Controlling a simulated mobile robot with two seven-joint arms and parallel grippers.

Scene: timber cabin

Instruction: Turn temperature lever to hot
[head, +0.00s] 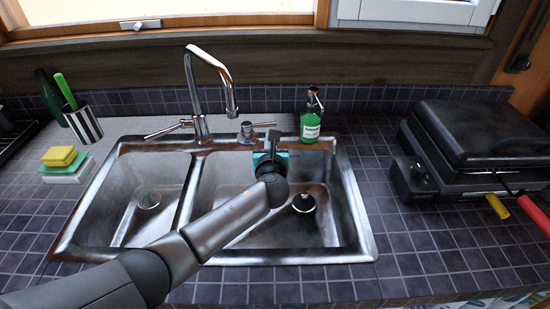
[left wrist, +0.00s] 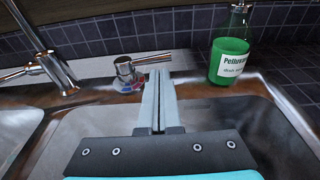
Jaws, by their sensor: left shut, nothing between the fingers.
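The temperature lever (head: 247,131) is a small chrome knob with a short handle at the sink's back rim, right of the faucet. In the left wrist view the lever (left wrist: 126,68) has its handle pointing right, above a base with red and blue markings. My left gripper (head: 271,136) reaches over the right basin and is shut and empty. In the left wrist view its fingertips (left wrist: 160,76) are just right of the lever base, near the handle's end; I cannot tell whether they touch. My right gripper is not in view.
The chrome faucet (head: 202,90) stands left of the lever. A green soap bottle (head: 310,124) stands close on its right. A black grill (head: 465,145) is at the right; sponges (head: 64,165) and a striped cup (head: 84,125) are at the left.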

